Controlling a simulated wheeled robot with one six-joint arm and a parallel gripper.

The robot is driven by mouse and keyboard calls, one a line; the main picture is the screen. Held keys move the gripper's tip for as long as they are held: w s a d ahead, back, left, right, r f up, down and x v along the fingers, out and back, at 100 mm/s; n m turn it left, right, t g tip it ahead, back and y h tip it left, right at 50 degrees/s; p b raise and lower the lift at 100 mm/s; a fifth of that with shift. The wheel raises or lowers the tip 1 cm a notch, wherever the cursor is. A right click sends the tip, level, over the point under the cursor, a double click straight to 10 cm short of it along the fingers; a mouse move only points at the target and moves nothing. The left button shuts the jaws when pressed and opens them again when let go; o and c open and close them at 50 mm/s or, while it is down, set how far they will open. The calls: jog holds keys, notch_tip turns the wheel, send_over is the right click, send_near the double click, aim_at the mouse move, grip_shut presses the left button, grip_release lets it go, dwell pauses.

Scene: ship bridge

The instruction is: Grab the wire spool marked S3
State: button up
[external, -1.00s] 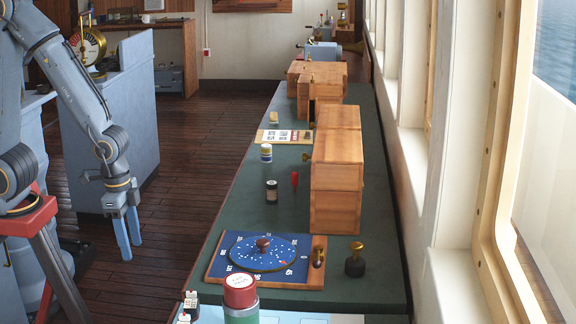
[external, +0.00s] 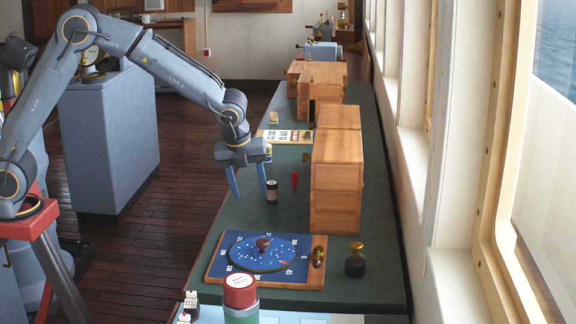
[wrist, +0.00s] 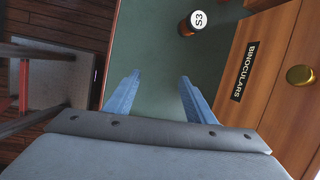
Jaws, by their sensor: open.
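The wire spool marked S3 (wrist: 196,22) shows at the top of the wrist view, with a white top and dark sides. It stands on the green counter, ahead and right of my fingertips. My gripper (external: 250,191) is open and empty, just left of that spool in the picture and above the counter. Its two blue fingers (wrist: 160,80) point toward the counter in the wrist view, with bare surface between them and nothing touched.
Wooden boxes (external: 336,174) stand right of the spool; one (wrist: 255,80) is labelled BINOCULARS and has a brass knob (wrist: 300,75). A blue dial board (external: 262,258) and a dark stamp (external: 355,262) lie nearer.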

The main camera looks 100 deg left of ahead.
aim_at(270, 185)
jog(key=w+a+m, duration=0.1)
jog(key=a, duration=0.2)
jog(key=w+a+m, duration=0.1)
jog(key=a, duration=0.1)
jog(key=w+a+r+m+y, duration=0.1)
jog(key=a+m, duration=0.1)
jog(key=a, duration=0.1)
jog(key=shift+w+a, duration=0.25)
jog(key=shift+a, duration=0.1)
jog(key=shift+p+x, duration=1.05)
jog(key=shift+x, duration=2.75)
jog(key=shift+w+a, duration=0.1)
jog(key=shift+c, duration=0.5)
jog(key=shift+r, duration=0.1)
jog(key=c, duration=1.1)
